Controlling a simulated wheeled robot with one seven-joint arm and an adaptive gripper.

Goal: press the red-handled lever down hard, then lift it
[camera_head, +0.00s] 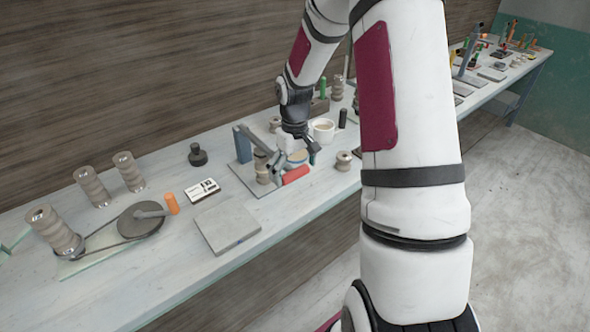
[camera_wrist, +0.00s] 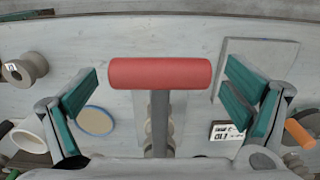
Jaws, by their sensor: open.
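The lever has a red cylindrical handle (camera_head: 296,175) at the end of a grey bar. The handle also shows in the wrist view (camera_wrist: 160,73), top centre, with its dark grey bar (camera_wrist: 160,120) running down from it. The lever belongs to a device on a grey base plate (camera_head: 262,186) with a blue upright block (camera_head: 242,145). My gripper (camera_head: 297,150) is over this device, close to the handle. In the wrist view its green-padded fingers (camera_wrist: 160,95) are spread wide on either side of the handle. Neither finger touches it there.
A grey slab (camera_head: 227,226) and a white card (camera_head: 202,190) lie left of the device. A white mug (camera_head: 323,129) and a spool (camera_head: 344,160) stand to its right. A belt wheel with an orange handle (camera_head: 171,203) is further left. The bench's front edge is near.

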